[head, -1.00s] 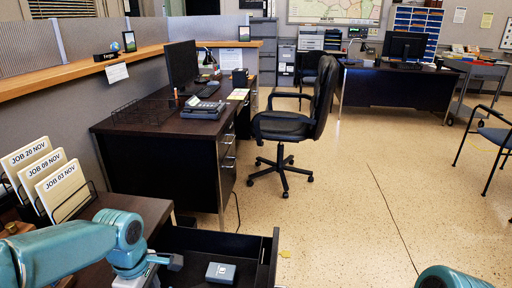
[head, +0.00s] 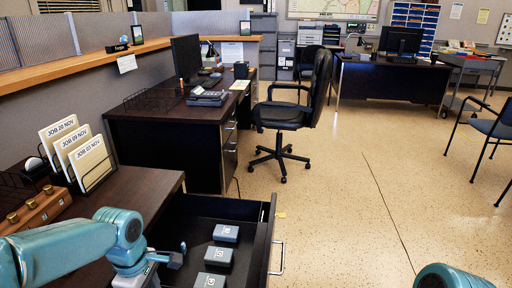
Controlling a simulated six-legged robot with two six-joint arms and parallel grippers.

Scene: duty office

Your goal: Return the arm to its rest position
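My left arm (head: 75,250) comes in from the lower left, bent at a teal joint above the front desk's edge. Its gripper (head: 174,260) is small and dark beside the left side of an open drawer, and I cannot make out whether its fingers are apart. My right arm (head: 452,277) shows only as a teal rounded part at the bottom right edge; its gripper is out of view.
The open dark drawer (head: 266,240) holds several small grey boxes, one of them at the back (head: 226,233). A rack of job cards (head: 78,152) and a wooden block with brass knobs (head: 38,208) stand on the desk.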

